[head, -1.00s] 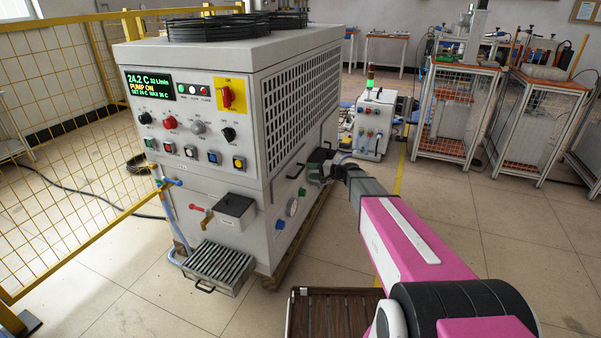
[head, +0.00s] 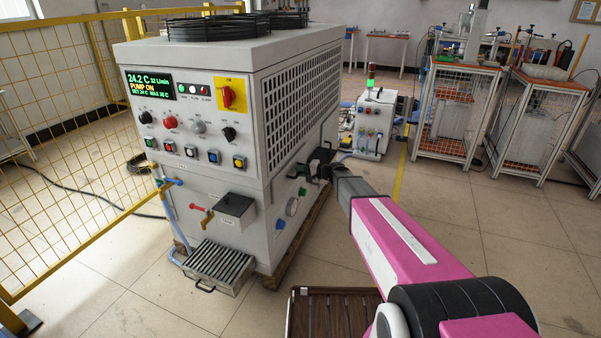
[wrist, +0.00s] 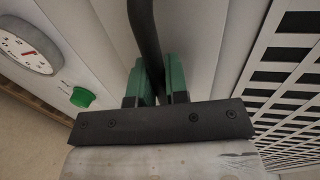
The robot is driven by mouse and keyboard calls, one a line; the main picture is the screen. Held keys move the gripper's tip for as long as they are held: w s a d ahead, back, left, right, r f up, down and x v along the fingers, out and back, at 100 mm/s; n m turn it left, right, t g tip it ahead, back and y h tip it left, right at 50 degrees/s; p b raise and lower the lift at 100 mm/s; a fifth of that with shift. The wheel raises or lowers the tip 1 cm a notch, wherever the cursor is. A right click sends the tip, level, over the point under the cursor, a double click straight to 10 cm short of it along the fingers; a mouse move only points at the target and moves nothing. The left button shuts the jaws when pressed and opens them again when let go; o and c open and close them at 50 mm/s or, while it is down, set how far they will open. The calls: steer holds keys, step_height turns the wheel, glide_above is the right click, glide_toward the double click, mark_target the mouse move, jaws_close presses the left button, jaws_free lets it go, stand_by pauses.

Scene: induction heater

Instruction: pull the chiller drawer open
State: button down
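The chiller is a large light-grey cabinet (head: 215,100) in the head view. My gripper (head: 318,170) is at its right side, small and partly hidden in that view. In the wrist view, a black bar-shaped handle (wrist: 146,35) runs between the two green fingers of my gripper (wrist: 158,82). The fingers lie close against both sides of the bar and look shut on it. Which part the bar belongs to, and any drawer front behind it, cannot be made out. A ribbed grey tray with a handle (head: 220,263) sticks out low on the chiller's front.
A round gauge (wrist: 28,50) and a green knob (wrist: 82,97) sit on the panel near my gripper. A yellow mesh fence (head: 70,150) stands at the left. A brown slatted surface (head: 335,312) is at the bottom.

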steer(key=shift+d, duration=0.1)
steer(key=f+v, duration=0.2)
steer(key=v, duration=1)
steer(key=d+f+v, duration=0.1)
steer(key=f+v, duration=0.2)
steer(key=v, duration=1)
steer(key=shift+s+d+f, duration=0.2)
steer(key=shift+s+d, duration=0.05)
steer(key=shift+d, duration=0.05)
steer(key=c, duration=1.1)
jaws_free()
steer(key=shift+c, duration=0.2)
steer(key=v, duration=1)
steer(key=shift+d, duration=0.35)
steer(key=shift+s, duration=0.1)
